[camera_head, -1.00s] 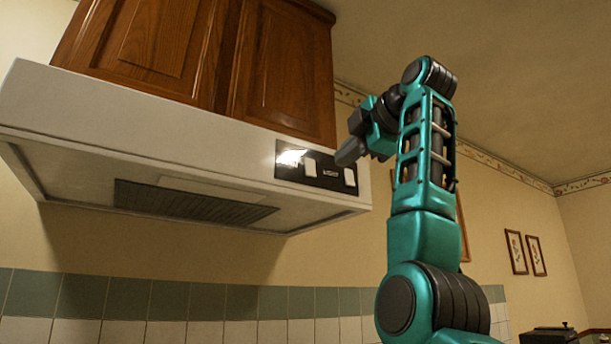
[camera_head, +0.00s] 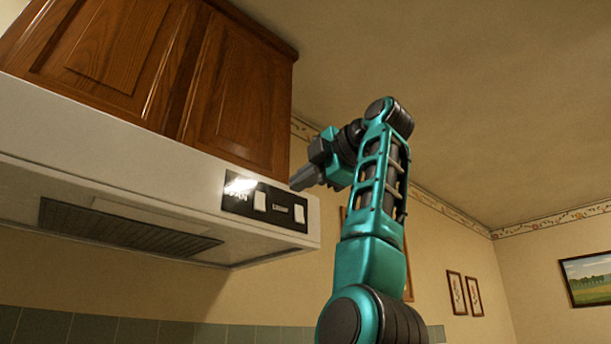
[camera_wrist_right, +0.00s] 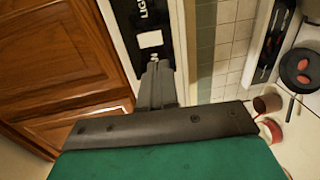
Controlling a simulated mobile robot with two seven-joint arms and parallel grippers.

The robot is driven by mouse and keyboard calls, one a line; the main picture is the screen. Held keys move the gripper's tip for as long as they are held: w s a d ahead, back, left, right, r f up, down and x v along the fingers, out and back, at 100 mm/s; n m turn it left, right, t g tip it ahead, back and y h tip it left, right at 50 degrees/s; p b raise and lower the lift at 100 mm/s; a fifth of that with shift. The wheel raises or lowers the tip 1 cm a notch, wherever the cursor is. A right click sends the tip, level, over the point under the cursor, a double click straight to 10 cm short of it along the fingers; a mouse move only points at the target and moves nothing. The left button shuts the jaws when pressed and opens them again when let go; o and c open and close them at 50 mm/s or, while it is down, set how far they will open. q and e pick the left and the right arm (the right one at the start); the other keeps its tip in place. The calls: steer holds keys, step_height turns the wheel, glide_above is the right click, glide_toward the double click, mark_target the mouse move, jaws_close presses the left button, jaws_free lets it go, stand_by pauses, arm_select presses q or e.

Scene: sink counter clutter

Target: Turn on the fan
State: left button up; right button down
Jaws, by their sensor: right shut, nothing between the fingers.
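The white range hood (camera_head: 110,150) hangs under a wooden cabinet, with a dark vent grille (camera_head: 120,230) underneath. Its black front panel (camera_head: 240,206) has two white rocker switches. The left switch (camera_head: 260,201) is beside a label partly lost in glare. My left gripper is out of view.
The wooden cabinet (camera_head: 235,85) sits directly above the hood. In the right wrist view, a stove top with a dark pan (camera_wrist_right: 300,70) and a brown mug (camera_wrist_right: 267,103) lie far below. Open air is to the right of the hood.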

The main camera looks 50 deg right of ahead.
mark_target(260, 208)
steer(key=w, duration=0.3)
steer(key=w+f+p, duration=0.1)
steer(key=w, duration=0.2)
steer(key=w+d+p, duration=0.1)
steer(key=w, duration=0.3)
steer(key=shift+w+f, duration=0.1)
steer(key=shift+f, duration=0.05)
steer(key=shift+d, duration=0.1)
steer(key=shift+w+f+t+b, duration=0.2)
steer(key=shift+f+t+b, duration=0.25)
steer(key=shift+b, duration=0.3)
steer(key=shift+r, duration=0.35)
steer(key=shift+w, duration=0.1)
